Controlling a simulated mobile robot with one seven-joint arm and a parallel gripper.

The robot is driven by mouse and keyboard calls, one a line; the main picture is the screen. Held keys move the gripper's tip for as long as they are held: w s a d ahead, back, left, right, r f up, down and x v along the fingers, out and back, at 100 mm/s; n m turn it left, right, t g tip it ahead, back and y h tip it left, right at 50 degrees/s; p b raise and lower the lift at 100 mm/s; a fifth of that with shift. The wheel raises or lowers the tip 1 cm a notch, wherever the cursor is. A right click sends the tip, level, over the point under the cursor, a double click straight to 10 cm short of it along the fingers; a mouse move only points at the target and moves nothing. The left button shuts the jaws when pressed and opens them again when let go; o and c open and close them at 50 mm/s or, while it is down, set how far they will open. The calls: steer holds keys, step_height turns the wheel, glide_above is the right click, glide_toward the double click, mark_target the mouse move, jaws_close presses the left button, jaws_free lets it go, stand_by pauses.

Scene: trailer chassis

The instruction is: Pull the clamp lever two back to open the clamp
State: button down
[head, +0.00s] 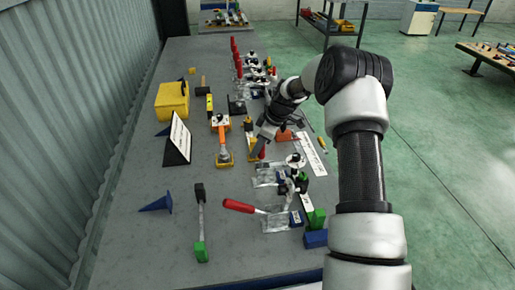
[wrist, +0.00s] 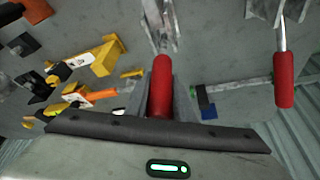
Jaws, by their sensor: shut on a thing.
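The clamp (head: 268,177) is a metal toggle clamp on the bench, second from the front. Its red lever handle (wrist: 161,85) stands between my fingers in the wrist view, with the metal arm (wrist: 162,30) running away from it. In the head view only a bit of this red handle (head: 262,153) shows beside my gripper (head: 258,148). My gripper is shut on the handle in the wrist view (wrist: 165,100). The handle appears raised in the head view; its exact angle is hard to tell.
The front clamp's red lever (head: 238,205) points left and also shows at right in the wrist view (wrist: 284,93). More red-handled clamps (head: 238,62) line the back.

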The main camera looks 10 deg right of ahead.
steer(key=a+f+n+h+b, duration=0.1)
steer(key=a+f+h+b, duration=0.5)
steer(key=a+h, duration=0.3)
steer(key=shift+a+h+b, duration=0.15)
steer(key=shift+h+b, duration=0.4)
steer(key=shift+h, duration=0.45)
steer(key=shift+f, duration=0.15)
steer(key=c, duration=1.5)
jaws_free()
steer(key=v, duration=1.7)
steer(key=shift+s+a, duration=0.15)
steer(key=shift+a, duration=0.05)
